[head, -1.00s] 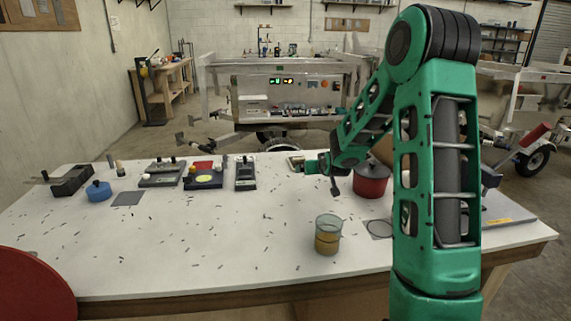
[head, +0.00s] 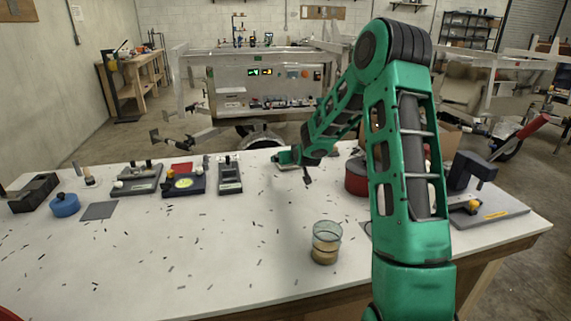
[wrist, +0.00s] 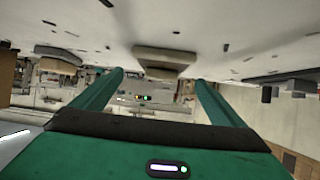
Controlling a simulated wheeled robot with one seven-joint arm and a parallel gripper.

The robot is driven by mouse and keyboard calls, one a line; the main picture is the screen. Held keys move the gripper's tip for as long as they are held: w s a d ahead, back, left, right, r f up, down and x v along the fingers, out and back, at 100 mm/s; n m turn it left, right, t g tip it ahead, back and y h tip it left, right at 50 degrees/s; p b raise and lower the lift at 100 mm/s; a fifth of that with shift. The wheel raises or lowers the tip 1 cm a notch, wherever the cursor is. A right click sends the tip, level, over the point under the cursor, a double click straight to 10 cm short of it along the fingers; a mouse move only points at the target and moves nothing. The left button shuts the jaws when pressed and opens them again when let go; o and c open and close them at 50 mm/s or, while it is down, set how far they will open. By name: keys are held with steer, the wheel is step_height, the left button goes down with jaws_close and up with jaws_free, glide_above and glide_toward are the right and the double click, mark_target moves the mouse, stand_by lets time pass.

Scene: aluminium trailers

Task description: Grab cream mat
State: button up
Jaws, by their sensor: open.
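A flat cream piece, apparently the cream mat (wrist: 165,57), lies on the white table and shows in the wrist view, which is upside down. It sits ahead of my gripper (wrist: 159,77), between the lines of its two green fingers. The fingers are spread and nothing is between them. In the head view my gripper (head: 281,157) is low over the table's far edge. The mat is mostly hidden behind it there, with only a pale edge (head: 284,167) showing.
A dark red pot (head: 356,178) stands right of my gripper, partly behind my arm. A glass jar (head: 325,242) stands nearer the front. Grey devices (head: 230,176) and a blue round thing (head: 64,204) are at left. The middle of the white table (head: 190,240) is mostly clear.

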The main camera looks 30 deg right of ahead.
steer(key=shift+x, duration=2.6)
steer(key=shift+w+a+r, duration=0.15)
steer(key=shift+a+r, duration=0.05)
steer(key=shift+c, duration=0.3)
steer(key=c, duration=1.1)
steer(key=shift+c, duration=0.3)
steer(key=shift+r, duration=0.1)
